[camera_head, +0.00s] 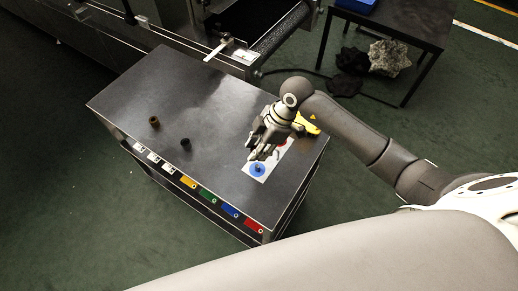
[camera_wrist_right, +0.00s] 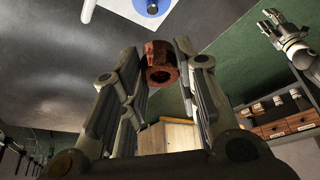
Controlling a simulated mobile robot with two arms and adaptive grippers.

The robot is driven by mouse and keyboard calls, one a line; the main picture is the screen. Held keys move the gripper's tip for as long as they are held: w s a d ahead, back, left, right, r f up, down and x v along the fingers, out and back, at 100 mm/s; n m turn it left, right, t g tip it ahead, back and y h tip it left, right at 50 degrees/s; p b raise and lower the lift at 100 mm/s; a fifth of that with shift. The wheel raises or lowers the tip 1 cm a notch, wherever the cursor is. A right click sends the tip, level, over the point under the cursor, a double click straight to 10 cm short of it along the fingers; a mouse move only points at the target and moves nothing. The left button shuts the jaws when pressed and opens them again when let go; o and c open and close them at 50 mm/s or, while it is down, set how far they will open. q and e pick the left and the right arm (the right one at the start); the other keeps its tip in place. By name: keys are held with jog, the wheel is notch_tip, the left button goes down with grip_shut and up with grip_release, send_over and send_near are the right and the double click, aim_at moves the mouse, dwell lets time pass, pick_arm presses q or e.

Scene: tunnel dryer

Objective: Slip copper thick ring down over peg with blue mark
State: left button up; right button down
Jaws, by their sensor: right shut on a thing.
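My right gripper (camera_head: 264,153) is over the right part of the dark tabletop, close to the blue mark (camera_head: 258,169) on a white sheet. In the right wrist view its fingers are shut on the copper thick ring (camera_wrist_right: 160,62), held at the fingertips with its hole showing. The blue mark (camera_wrist_right: 152,6) shows at the top edge of that view, apart from the ring. A small dark peg (camera_head: 257,168) seems to stand on the mark. My left gripper (camera_wrist_right: 285,33) shows small at the upper right of the wrist view, empty, its fingers apart.
A brown ring-like piece (camera_head: 154,121) and a dark one (camera_head: 185,142) stand on the table (camera_head: 215,95) to the left. A yellow object (camera_head: 306,124) lies behind my right gripper. Coloured tags line the front edge. A conveyor machine (camera_head: 275,35) stands behind.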

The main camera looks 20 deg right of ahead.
jog(key=shift+d+f, duration=0.1)
jog(key=shift+d, duration=0.1)
notch_tip(320, 180, down, 2)
jog(key=shift+a+f+b, duration=0.1)
jog(key=shift+b, duration=0.25)
jog(key=shift+w+f+b, duration=0.1)
jog(key=shift+f+b, duration=0.95)
jog(key=shift+f, duration=0.8)
pick_arm(q)
notch_tip(320, 180, down, 3)
jog(key=shift+w+d+r, duration=0.1)
jog(key=shift+r, duration=0.1)
jog(key=shift+r+p, duration=0.35)
jog(key=shift+p, duration=0.05)
pick_arm(e)
jog(key=shift+r, duration=0.1)
pick_arm(q)
jog(key=shift+r, duration=0.1)
